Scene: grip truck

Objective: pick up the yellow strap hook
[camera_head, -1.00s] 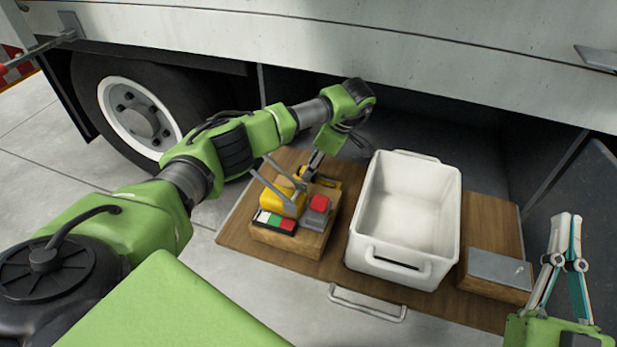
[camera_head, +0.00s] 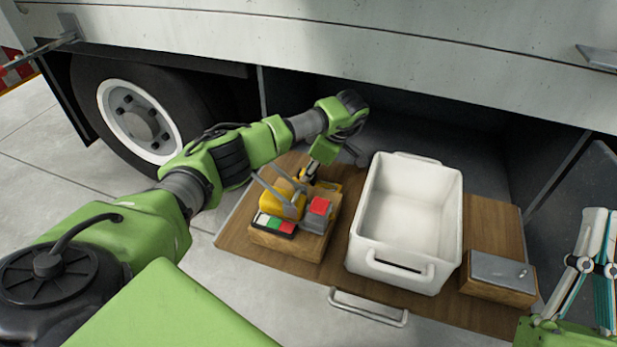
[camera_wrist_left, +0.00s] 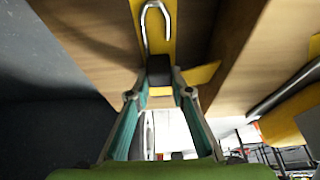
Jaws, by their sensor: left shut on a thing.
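The yellow strap hook (camera_wrist_left: 155,35) shows in the left wrist view as a curved silver hook on a yellow strap with a black piece at its near end. In the head view a bit of yellow (camera_head: 328,186) shows beside my gripper at the back of the wooden box. My left gripper (camera_wrist_left: 160,88) is shut on the black piece, with a fingertip on each side. In the head view my left gripper (camera_head: 310,176) points down there, partly hidden by its own arm. My right gripper (camera_head: 605,212) is open and empty at the right edge.
The wooden box (camera_head: 290,243) holds a yellow ratchet piece (camera_head: 283,203), a grey-and-red block (camera_head: 318,210) and a coloured strip (camera_head: 274,224). A white crate (camera_head: 405,267) stands empty to its right. A grey-topped wooden block (camera_head: 499,270) lies further right. The truck body overhangs behind.

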